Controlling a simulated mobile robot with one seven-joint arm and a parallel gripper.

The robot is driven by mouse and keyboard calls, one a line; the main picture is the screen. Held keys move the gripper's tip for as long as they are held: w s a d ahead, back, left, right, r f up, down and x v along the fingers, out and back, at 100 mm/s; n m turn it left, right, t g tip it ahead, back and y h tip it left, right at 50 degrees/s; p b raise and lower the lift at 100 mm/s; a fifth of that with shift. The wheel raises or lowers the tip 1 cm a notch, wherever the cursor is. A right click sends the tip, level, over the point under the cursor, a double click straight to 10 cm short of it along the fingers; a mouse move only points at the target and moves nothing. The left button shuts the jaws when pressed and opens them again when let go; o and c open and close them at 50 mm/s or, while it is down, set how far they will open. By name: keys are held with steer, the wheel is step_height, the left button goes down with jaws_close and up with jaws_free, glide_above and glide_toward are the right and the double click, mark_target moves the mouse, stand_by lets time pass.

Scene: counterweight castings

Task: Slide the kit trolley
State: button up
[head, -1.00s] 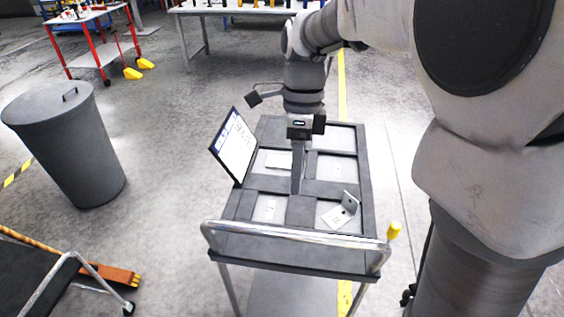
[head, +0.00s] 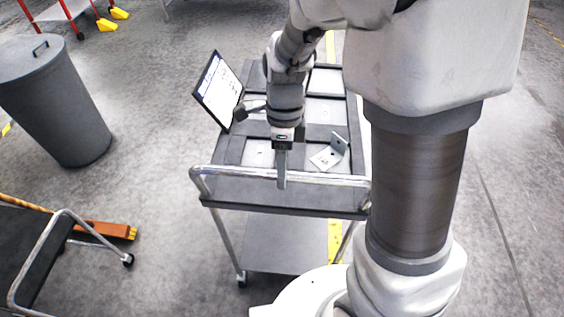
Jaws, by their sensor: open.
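The kit trolley (head: 232,187) stands in front of me, a grey two-level cart with a recessed top and a chrome push handle (head: 325,179) across its near end. A metal angle bracket (head: 329,155) lies in a near right compartment of the top. A screen or sheet on a dark board (head: 219,90) stands at the trolley's left edge. My gripper (head: 282,185) points down at the handle's middle, its fingers overlapping the bar in the head view. It is open; I cannot tell whether the bar lies between the fingers or touches them.
A grey lidded bin (head: 58,100) stands at the left. Another cart (head: 40,255) and an orange broom head (head: 103,230) are at the lower left. A red-framed table (head: 62,10) is at the far left. Floor between bin and trolley is clear.

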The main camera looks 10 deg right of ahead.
jaws_close()
stand_by(1.4)
